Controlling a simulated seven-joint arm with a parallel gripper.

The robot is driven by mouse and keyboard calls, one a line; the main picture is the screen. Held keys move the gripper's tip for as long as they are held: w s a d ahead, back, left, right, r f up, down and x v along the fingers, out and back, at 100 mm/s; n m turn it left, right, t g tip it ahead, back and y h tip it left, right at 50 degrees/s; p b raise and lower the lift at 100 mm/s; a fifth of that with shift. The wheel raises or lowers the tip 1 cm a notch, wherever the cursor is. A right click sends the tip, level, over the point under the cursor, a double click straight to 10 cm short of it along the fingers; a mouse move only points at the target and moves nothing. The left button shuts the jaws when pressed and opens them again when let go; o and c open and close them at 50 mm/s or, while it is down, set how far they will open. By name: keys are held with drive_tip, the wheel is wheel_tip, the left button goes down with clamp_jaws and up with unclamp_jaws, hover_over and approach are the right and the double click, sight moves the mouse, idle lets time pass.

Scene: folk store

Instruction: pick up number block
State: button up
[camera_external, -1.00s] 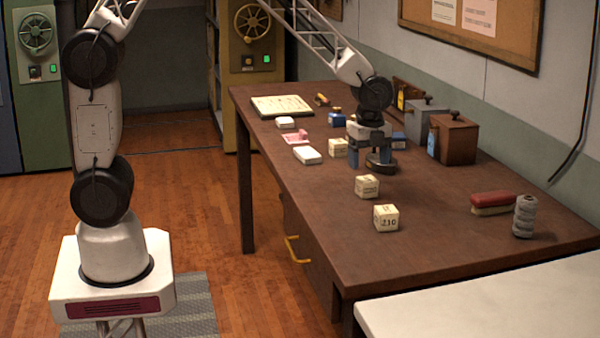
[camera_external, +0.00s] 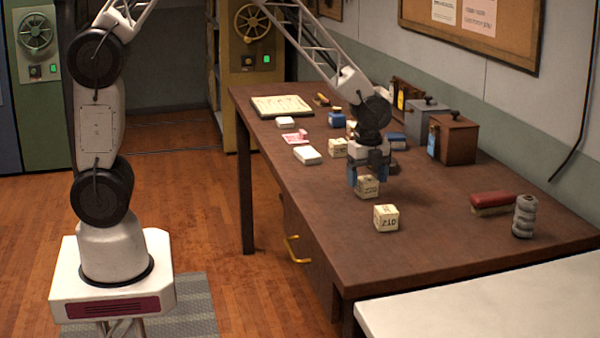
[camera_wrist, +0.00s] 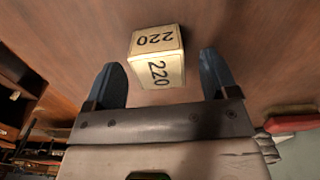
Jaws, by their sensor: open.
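My gripper (camera_external: 369,176) is open, with its blue fingers just above and around a cream number block (camera_external: 367,187) on the brown table (camera_external: 440,245). In the wrist view this block (camera_wrist: 157,58) reads 220 on two faces and lies ahead of and between the open fingertips of my gripper (camera_wrist: 165,75). I cannot tell whether a finger touches it. A second number block (camera_external: 386,218), seemingly marked 210, sits nearer the front. A third number block (camera_external: 338,148) stands behind my gripper, to the left.
A red brush (camera_external: 492,202) and a grey spool (camera_external: 523,216) are at the right. A white box (camera_external: 307,155) lies at the left. A brown box (camera_external: 453,140) and a grey box (camera_external: 425,117) stand along the back.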

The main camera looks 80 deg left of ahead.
drive_tip(key=shift+f, duration=1.35)
drive_tip(key=c, duration=1)
drive_tip(key=shift+r, duration=0.15)
drive_tip(key=shift+r, duration=0.55)
drive_tip(key=shift+s+r, duration=0.2)
drive_tip(key=shift+r, duration=0.35)
drive_tip(key=shift+s+r, duration=0.2)
drive_tip(key=shift+r, duration=0.35)
drive_tip(key=s, duration=0.5)
drive_tip(key=s+a+r, duration=0.1)
drive_tip(key=s, duration=0.9)
drive_tip(key=shift+a+r, duration=0.2)
